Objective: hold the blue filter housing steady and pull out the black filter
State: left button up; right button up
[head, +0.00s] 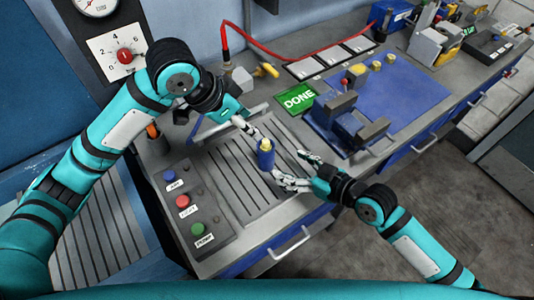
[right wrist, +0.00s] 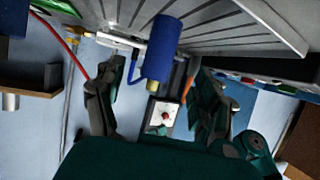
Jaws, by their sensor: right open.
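The blue filter housing (head: 266,160) stands on the slotted grey worktop, with a yellow piece (head: 267,144) at its top. In the right wrist view the housing (right wrist: 166,45) shows with the yellow end (right wrist: 152,86) pointing down in the picture. I cannot make out the black filter. My left gripper (head: 248,127) reaches in from behind the housing, its fingertips close to it; whether they grip it is unclear. My right gripper (head: 289,169) is open at the housing's right side. Its two spread fingers (right wrist: 160,72) show on either side of the housing in the wrist view.
A button panel (head: 188,208) lies left of the housing. A green DONE sign (head: 296,98) and a dark vise-like fixture (head: 345,118) on a blue mat (head: 412,92) stand to the right. The slotted surface (head: 228,180) around the housing is clear.

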aim_at(272, 159)
jog(key=x, duration=1)
jog(key=shift+w+a+f, duration=0.1)
jog(key=shift+a, duration=0.05)
jog(key=shift+c, duration=0.4)
pick_arm(q)
jog(key=shift+o, duration=0.3)
pick_arm(e)
grip_shut()
pick_arm(q)
jog(key=d, duration=0.1)
jog(key=d+g+y, duration=0.1)
jog(key=w+d+m+g+y, duration=0.1)
jog(key=d, duration=0.1)
jog(key=shift+w+d+f, duration=0.1)
jog(key=shift+f, duration=0.2)
jog(key=shift+w+d+f+g+y, duration=0.1)
jog(key=shift+w+f+g+y, duration=0.25)
jog(key=shift+f, duration=1.25)
jog(key=shift+w+d+f+g+y, duration=0.1)
jog(key=shift+w+f+y, duration=0.35)
jog(key=shift+f, duration=1.15)
jog(key=shift+w+d+f+g+y, duration=0.15)
jog(key=shift+f+y, duration=0.45)
jog(key=shift+f, duration=1)
